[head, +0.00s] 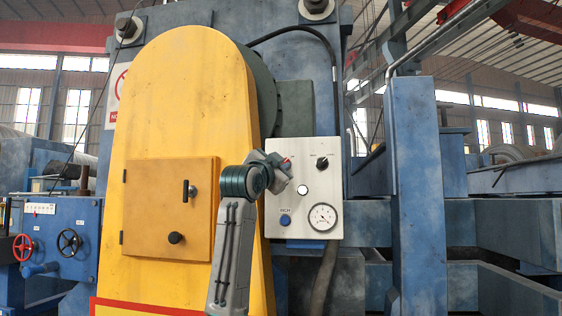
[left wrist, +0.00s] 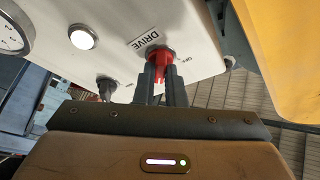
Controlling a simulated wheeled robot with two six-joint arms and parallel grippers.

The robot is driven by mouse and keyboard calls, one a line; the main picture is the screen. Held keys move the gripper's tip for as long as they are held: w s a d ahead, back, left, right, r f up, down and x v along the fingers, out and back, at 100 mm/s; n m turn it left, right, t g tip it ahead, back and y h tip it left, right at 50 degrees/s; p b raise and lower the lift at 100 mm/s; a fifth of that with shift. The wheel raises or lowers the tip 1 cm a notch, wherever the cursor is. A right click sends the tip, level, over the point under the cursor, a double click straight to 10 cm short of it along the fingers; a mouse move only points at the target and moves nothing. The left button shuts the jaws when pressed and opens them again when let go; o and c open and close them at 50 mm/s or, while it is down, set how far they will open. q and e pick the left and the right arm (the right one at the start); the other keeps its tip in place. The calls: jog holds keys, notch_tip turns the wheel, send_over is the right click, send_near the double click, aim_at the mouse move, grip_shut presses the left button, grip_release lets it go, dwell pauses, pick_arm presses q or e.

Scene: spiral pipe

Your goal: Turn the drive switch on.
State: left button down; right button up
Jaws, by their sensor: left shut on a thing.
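The red drive switch (left wrist: 158,56) sits on a pale control panel (head: 334,182), beside the label DRIVE (left wrist: 143,38) in the left wrist view. My left gripper (left wrist: 161,76) has its two dark fingers closed on either side of the switch's red handle. In the head view my left gripper (head: 286,168) is at the upper left of the panel and covers most of the switch; only a little red shows. Small lettering stands near the switch, and I cannot clearly tell which setting the handle points to. My right gripper is in neither view.
The panel also bears a black knob (head: 322,162), a white button (head: 303,190), a blue button (head: 285,219) and a round gauge (head: 323,217). A large yellow housing (head: 190,110) stands close on the left. A blue post (head: 410,180) stands right of the panel.

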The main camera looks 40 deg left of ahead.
pick_arm(q)
jog(key=shift+m, duration=0.6)
jog(key=c, duration=1.5)
grip_release()
jog(key=b+v, duration=0.5)
jog(key=v, duration=0.5)
jog(key=shift+s+b, duration=0.35)
jog(key=shift+s, duration=0.1)
